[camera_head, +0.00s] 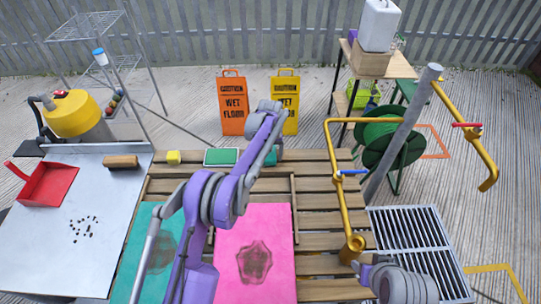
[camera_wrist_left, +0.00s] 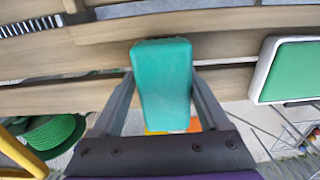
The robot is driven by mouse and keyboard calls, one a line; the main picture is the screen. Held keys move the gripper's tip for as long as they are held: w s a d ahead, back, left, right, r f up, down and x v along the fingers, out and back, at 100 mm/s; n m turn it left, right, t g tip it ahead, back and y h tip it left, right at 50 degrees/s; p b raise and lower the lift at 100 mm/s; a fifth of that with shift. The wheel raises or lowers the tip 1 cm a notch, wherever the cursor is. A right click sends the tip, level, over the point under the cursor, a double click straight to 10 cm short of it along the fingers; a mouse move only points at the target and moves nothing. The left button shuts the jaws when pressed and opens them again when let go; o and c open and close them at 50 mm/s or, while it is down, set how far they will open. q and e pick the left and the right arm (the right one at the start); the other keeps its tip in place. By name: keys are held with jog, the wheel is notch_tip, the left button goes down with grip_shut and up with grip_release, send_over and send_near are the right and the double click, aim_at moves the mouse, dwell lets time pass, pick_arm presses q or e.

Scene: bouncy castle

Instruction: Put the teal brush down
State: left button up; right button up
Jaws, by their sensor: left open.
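The teal brush (camera_head: 271,158) is on the far part of the slatted wooden table (camera_head: 318,197), right of a green-faced pad. In the left wrist view the brush (camera_wrist_left: 163,80) is a smooth teal block lying between my left gripper's two grey fingers (camera_wrist_left: 162,88). The fingers are open, one on each side of it, with a narrow gap showing. In the head view my purple left arm reaches over the table, and its gripper (camera_head: 266,152) partly hides the brush. The brush's underside is hidden.
The green pad with white rim (camera_head: 221,157) and a yellow block (camera_head: 173,157) are to the left. A pink mat (camera_head: 277,226) and teal mat (camera_head: 147,246) lie nearer. A yellow pipe frame (camera_head: 340,170) stands at right. Orange (camera_head: 232,104) and yellow (camera_head: 285,100) signs are beyond.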

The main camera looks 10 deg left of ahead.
pick_arm(q)
jog(key=shift+s+a+f, duration=0.2)
jog(key=shift+f, duration=0.1)
jog(key=shift+r, duration=0.3)
notch_tip(320, 180, up, 12)
jog(key=shift+w+a+f+p, duration=0.1)
jog(key=shift+w+p, duration=0.05)
jog(key=shift+p, duration=0.35)
jog(key=s+a+r+m+t, duration=0.1)
jog(key=s+r, duration=0.4)
jog(key=s, duration=0.4)
jog(key=s+a+r+t, duration=0.2)
jog(key=s+r, duration=0.4)
jog(key=s, duration=0.3)
jog(key=s+f+t, duration=0.1)
jog(key=s+f, duration=0.3)
jog(key=s, duration=0.7)
jog(key=s+a+f+m+t, duration=0.1)
jog(key=s+f, duration=0.3)
jog(key=s, duration=0.7)
jog(key=shift+a, duration=0.2)
